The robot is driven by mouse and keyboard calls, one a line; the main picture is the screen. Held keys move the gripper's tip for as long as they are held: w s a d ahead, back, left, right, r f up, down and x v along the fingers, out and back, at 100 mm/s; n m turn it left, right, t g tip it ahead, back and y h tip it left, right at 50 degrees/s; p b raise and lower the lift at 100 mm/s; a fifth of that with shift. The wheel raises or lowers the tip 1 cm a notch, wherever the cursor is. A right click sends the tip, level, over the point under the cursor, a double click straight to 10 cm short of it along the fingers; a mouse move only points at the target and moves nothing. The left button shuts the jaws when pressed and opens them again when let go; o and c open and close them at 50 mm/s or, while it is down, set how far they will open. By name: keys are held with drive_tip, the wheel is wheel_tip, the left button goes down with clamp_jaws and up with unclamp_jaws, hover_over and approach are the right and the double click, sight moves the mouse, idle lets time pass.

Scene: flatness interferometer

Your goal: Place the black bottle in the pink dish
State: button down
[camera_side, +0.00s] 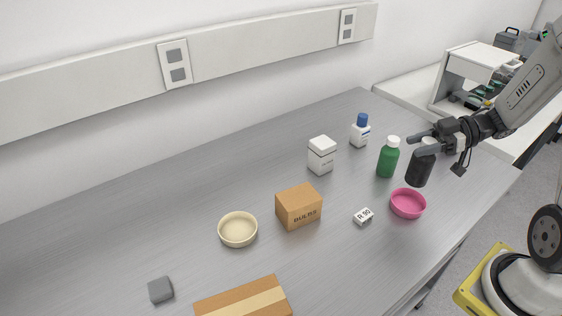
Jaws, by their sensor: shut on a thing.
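The black bottle (419,170) is upright with a pale cap, at the right of the table. My gripper (424,146) is shut on it near its top, and the fingers partly hide the cap. The pink dish (408,208) is a shallow round bowl on the table, just below the bottle in the picture. It looks empty. From this one view I cannot tell how far the bottle's base is above the table or dish.
A green bottle (388,160) stands close left of the black bottle. Behind are a blue-capped bottle (360,131) and a white box (321,155). A small labelled block (363,216), a BULBS carton (298,206) and a cream dish (238,229) are left of the pink dish.

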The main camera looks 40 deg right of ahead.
sight(408, 174)
drive_tip(key=shift+s, duration=0.15)
drive_tip(key=shift+f, duration=2.25)
drive_tip(key=shift+f, duration=0.1)
drive_tip(key=shift+f, duration=1.65)
drive_tip(key=shift+f, duration=0.15)
drive_tip(key=shift+c, duration=1.2)
unclamp_jaws()
